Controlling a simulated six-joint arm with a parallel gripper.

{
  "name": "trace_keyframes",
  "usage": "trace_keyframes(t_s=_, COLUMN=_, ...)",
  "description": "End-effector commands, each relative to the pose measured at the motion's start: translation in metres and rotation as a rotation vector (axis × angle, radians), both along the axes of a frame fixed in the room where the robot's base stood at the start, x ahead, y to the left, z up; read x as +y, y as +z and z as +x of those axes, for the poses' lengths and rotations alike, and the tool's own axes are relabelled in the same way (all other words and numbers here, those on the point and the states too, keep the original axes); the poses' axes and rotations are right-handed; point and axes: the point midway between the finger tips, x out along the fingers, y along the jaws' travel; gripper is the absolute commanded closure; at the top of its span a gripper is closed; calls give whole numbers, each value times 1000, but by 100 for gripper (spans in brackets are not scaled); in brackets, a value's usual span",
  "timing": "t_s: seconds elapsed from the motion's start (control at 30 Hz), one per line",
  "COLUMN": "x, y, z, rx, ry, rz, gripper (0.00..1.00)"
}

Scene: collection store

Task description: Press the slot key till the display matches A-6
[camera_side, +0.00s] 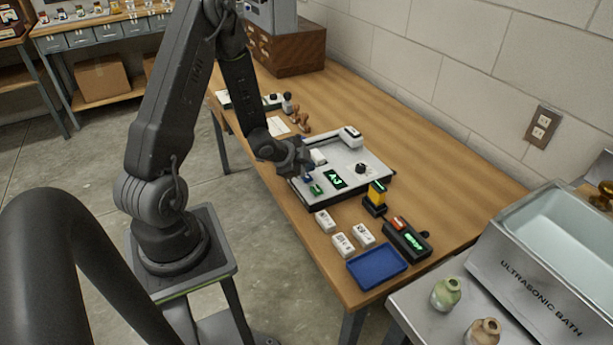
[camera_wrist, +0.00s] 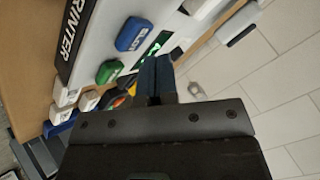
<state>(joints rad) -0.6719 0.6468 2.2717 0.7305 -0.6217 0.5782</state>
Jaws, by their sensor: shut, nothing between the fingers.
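The pale label printer panel (camera_side: 345,172) lies on the wooden table. Its black display (camera_side: 334,178) shows green characters that look like A-3; the display is partly hidden behind my fingers in the wrist view (camera_wrist: 152,46). A blue key (camera_wrist: 134,34), whose white lettering seems to read SLOT, sits on the panel beside a green key (camera_wrist: 109,71). The green key also shows in the side view (camera_side: 316,189). My gripper (camera_side: 305,174) is shut and empty, low over the key side of the panel. In the wrist view its fingertips (camera_wrist: 155,62) appear beside the blue key; I cannot tell whether they touch anything.
A black knob (camera_side: 361,168) stands on the panel. White boxes (camera_side: 343,245), a blue tray (camera_side: 377,267), a yellow-and-black device (camera_side: 376,197) and a black unit with a green display (camera_side: 408,239) stand in front. Stamps (camera_side: 301,121) lie behind. Open wood remains along the wall.

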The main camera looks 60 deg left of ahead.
Motion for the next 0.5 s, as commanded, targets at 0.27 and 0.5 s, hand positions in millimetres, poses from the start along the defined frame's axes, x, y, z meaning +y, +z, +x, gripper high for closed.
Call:
trace_keyframes(t_s=0.27, x=0, y=-1, z=0, rx=0, ry=0, rz=0, gripper=100)
trace_keyframes(t_s=0.5, x=0, y=-8, z=0, rx=1, ry=-1, rz=-1, gripper=100)
